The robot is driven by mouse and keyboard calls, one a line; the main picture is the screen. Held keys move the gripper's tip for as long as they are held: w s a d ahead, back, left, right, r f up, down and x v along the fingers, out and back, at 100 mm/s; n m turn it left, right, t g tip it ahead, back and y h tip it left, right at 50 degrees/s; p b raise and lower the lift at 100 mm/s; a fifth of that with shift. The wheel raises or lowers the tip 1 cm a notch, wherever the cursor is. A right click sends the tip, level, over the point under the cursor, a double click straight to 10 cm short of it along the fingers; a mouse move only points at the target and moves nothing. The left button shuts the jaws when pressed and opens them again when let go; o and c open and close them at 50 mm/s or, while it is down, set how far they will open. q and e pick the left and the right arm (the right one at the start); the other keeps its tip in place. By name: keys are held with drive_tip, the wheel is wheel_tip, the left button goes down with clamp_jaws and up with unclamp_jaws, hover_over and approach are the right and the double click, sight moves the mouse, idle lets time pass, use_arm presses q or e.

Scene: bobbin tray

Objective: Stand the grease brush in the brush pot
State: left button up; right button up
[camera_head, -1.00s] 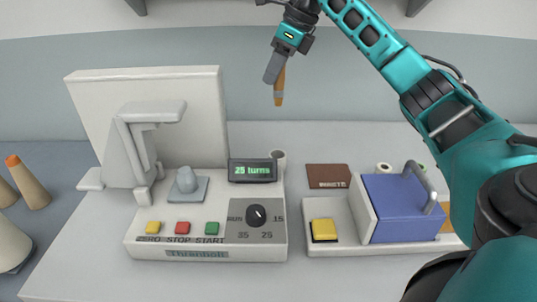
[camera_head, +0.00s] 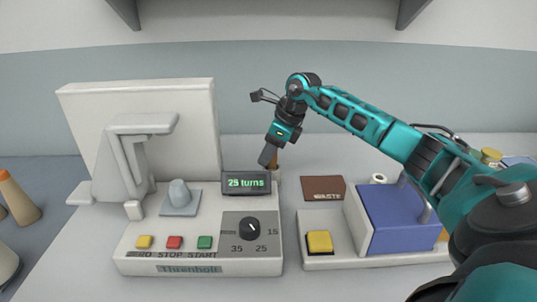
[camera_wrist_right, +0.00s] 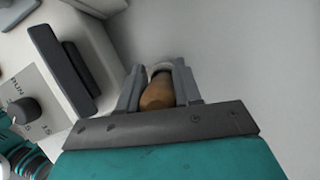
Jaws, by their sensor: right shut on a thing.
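The grease brush (camera_head: 274,160) has a brown-orange handle and hangs roughly upright from my right gripper (camera_head: 268,156). The gripper is shut on it, just behind the machine's turn display. The pale brush pot (camera_head: 275,174) shows only in part below the brush, beside the display's right edge. In the right wrist view, the brown handle (camera_wrist_right: 157,92) sits between the two grey fingers, with a pale curved rim (camera_wrist_right: 161,67) just beyond it. I cannot tell how far the brush's lower end reaches into the pot. My left gripper is not in view.
The winding machine (camera_head: 200,262) with its display (camera_head: 246,183) stands close left of the gripper. A brown waste plate (camera_head: 323,189), a white ring-shaped piece (camera_head: 378,178) and a blue box (camera_head: 400,215) lie to the right. Cones (camera_head: 18,198) stand far left.

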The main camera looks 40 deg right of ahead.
drive_tip(key=shift+f, duration=0.4)
drive_tip(key=shift+f, duration=0.2)
drive_tip(key=o, duration=1)
drive_tip(key=shift+r, duration=0.3)
drive_tip(key=v, duration=1.2)
drive_tip(key=shift+f, duration=0.1)
